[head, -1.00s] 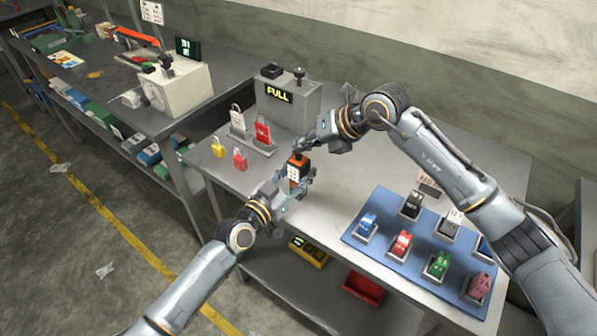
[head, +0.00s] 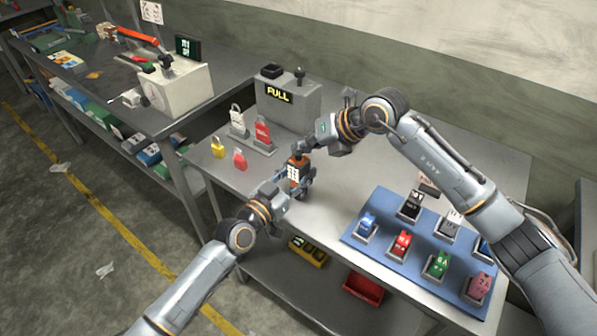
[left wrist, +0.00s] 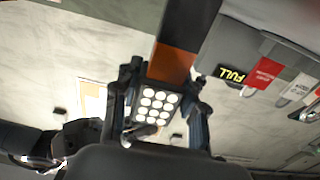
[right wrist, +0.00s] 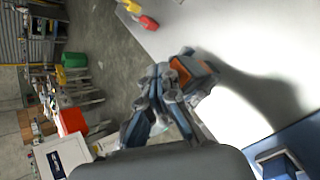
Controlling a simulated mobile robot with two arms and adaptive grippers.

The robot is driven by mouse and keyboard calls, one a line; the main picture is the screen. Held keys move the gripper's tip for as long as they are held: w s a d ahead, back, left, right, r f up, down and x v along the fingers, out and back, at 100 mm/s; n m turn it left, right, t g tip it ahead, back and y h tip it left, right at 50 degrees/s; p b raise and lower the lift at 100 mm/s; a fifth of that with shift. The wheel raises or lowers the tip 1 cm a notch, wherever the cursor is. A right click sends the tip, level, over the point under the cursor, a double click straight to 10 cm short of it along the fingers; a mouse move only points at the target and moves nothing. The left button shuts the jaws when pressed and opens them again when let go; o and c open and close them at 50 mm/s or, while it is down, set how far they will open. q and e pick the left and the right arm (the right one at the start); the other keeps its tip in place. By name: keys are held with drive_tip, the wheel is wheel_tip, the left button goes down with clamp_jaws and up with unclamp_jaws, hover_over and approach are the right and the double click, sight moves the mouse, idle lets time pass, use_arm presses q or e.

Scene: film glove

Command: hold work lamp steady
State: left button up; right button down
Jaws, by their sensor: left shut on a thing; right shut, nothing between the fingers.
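The work lamp (head: 294,174) is a small orange and black block with a grid of white lights. My left gripper (head: 298,187) is shut on it and holds it above the front part of the grey table. In the left wrist view the lit panel (left wrist: 156,102) sits between the two fingers, with the orange and black body above it. My right gripper (head: 300,151) is shut and empty, its tips close to the lamp's top. In the right wrist view the lamp's orange part (right wrist: 190,70) shows just beyond the shut fingers; I cannot tell whether they touch it.
A grey box with a FULL sign (head: 285,103) stands at the back. Red and white tags (head: 262,131) are on stands beside it; yellow and red padlocks (head: 239,160) lie near the left edge. A blue mat (head: 385,262) with several coloured blocks lies at right.

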sight(302, 158)
drive_tip(key=shift+r, duration=0.8)
wheel_tip(302, 158, up, 6)
idle(0.7)
use_arm(q)
drive_tip(key=o, duration=1.4)
